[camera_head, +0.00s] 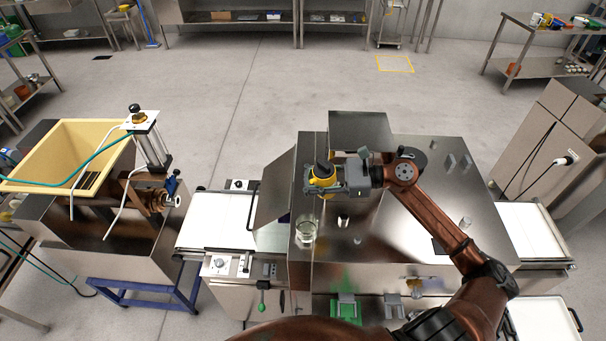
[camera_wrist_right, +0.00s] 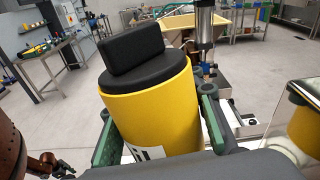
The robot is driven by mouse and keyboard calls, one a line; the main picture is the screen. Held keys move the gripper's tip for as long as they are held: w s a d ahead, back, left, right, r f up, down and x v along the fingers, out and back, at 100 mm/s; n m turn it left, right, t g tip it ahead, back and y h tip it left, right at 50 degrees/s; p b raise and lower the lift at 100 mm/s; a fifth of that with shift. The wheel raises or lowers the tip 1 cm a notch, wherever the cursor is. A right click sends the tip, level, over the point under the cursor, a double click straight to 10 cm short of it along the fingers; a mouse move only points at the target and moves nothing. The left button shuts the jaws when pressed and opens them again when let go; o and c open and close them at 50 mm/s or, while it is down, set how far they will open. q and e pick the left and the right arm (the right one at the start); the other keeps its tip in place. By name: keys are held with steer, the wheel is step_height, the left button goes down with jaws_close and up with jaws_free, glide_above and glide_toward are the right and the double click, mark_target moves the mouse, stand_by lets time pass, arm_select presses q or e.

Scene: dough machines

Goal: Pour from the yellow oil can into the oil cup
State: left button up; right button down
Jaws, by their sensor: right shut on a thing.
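The yellow oil can (camera_head: 321,183) with a black cap is held above the left part of the steel machine top. My right gripper (camera_head: 330,179) is shut on its sides. In the right wrist view the can (camera_wrist_right: 155,105) stands between the green finger pads, roughly upright with a slight lean in the picture. A clear glass cup (camera_head: 306,229), likely the oil cup, stands on the machine top near its left edge, below the can in the picture. The cup's contents are hard to make out. My left gripper is not in view.
A slanted steel panel (camera_head: 274,196) rises left of the cup. A cream hopper machine (camera_head: 70,150) stands further left. White conveyors (camera_head: 215,222) flank the machine.

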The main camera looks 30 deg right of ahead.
arm_select(q)
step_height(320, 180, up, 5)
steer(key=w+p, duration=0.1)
steer(key=p, duration=0.4)
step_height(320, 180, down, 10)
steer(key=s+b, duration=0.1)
steer(key=b, duration=0.9)
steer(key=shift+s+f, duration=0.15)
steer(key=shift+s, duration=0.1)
arm_select(e)
step_height(320, 180, down, 9)
steer(key=d+n+h, duration=0.1)
steer(key=n+h, duration=0.2)
steer(key=h, duration=0.1)
steer(key=shift+w+d+g, duration=0.25)
steer(key=shift+w+g, duration=0.15)
steer(key=shift+w, duration=0.05)
steer(key=shift+r, duration=0.1)
